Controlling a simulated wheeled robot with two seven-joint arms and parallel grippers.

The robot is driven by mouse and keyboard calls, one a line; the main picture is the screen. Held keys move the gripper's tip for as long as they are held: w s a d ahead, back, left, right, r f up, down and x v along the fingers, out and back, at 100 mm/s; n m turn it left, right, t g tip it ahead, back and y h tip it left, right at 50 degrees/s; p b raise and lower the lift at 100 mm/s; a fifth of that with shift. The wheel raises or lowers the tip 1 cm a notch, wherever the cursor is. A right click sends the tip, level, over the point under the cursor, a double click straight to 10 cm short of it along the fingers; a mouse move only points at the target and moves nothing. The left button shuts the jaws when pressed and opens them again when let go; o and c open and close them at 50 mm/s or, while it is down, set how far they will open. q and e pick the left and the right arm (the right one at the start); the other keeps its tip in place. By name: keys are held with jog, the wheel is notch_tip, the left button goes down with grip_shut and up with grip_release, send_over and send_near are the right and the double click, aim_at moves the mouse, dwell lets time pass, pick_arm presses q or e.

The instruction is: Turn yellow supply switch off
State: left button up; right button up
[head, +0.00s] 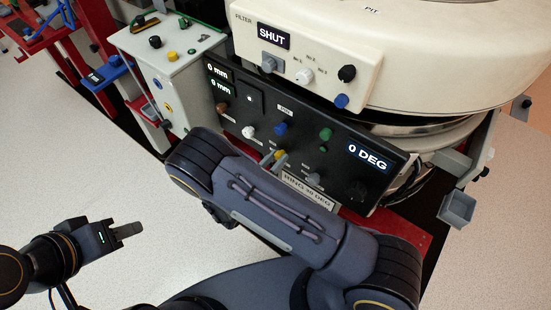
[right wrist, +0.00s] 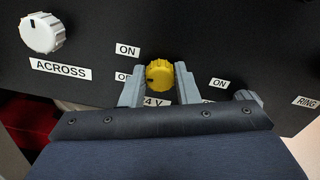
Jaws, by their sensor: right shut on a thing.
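The yellow supply switch (right wrist: 160,73) is a ribbed round knob on the black panel, above a partly hidden "4 V" label. A small dark mark shows on its left side. My right gripper (right wrist: 159,82) is shut on the yellow switch, one finger on each side of it. In the head view the switch (head: 281,155) shows as a small yellow spot beside the right gripper (head: 274,157), with my arm in front. An ON label and a partly covered label below it lie left of the switch. My left gripper (head: 128,231) hangs empty over the pale floor, seen edge-on.
The black panel (head: 228,118) also carries a white ACROSS knob (right wrist: 41,33), a blue knob (head: 281,128), a green knob (head: 325,134) and a "0 DEG" display (head: 367,157). A grey knob (right wrist: 248,97) sits close right of the gripper. The cream housing (head: 430,50) overhangs the panel.

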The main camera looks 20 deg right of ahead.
jog(key=n, duration=0.4)
jog(key=shift+p, duration=0.4)
jog(key=n, duration=0.4)
jog(key=shift+a+p, duration=0.1)
jog(key=shift+p, duration=0.3)
jog(key=n, duration=0.5)
jog(key=shift+p, duration=0.35)
jog(key=shift+f+n, duration=0.15)
jog(key=shift+n, duration=1.95)
jog(key=o, duration=1)
jog(key=v, duration=0.7)
jog(key=shift+s+a+p, duration=0.2)
jog(key=shift+a+p, duration=0.15)
